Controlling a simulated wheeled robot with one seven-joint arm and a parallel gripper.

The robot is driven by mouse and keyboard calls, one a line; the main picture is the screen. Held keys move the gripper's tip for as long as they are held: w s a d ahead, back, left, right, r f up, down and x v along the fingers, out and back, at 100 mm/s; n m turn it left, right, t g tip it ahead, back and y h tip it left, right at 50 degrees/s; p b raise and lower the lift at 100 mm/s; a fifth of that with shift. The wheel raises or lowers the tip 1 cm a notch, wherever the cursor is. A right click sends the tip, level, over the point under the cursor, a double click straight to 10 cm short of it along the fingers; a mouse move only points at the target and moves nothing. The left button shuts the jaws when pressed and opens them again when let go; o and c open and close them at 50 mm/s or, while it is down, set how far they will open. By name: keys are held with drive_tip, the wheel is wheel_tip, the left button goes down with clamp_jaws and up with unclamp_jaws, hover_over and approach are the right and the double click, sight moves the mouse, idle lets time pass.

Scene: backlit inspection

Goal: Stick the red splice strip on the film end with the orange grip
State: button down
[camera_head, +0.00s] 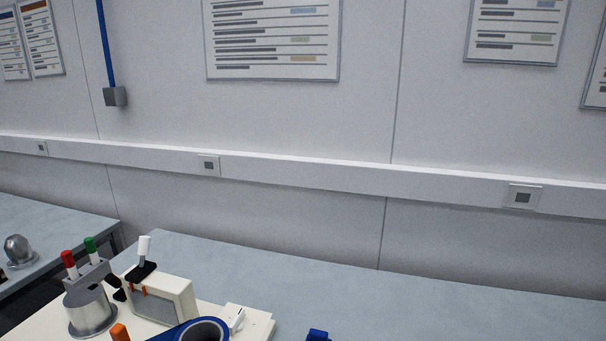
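I cannot make out my gripper in this view. A small orange piece (120,333) stands up at the bottom edge, cut off by the frame; it may be the orange grip, but I cannot tell what it is joined to. A blue band (172,332) runs up to a round blue-rimmed part (204,324) with a dark centre, also cut off below. Small orange-red marks (144,291) show on the front of a cream box (180,296) with a grey panel. I cannot identify the red splice strip or a film end for certain.
A metal cylinder (90,312) and a holder with a red-capped pen (69,262) and a green-capped pen (91,246) stand left of the box. A white-handled black tool (143,258) sits on the box. The grey table (420,305) is largely clear rightward, except a blue object (318,335).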

drive_tip(key=shift+f, duration=0.35)
idle(0.5)
drive_tip(key=shift+r, duration=0.1)
drive_tip(key=shift+r+p, duration=1.5)
drive_tip(key=shift+r, duration=0.5)
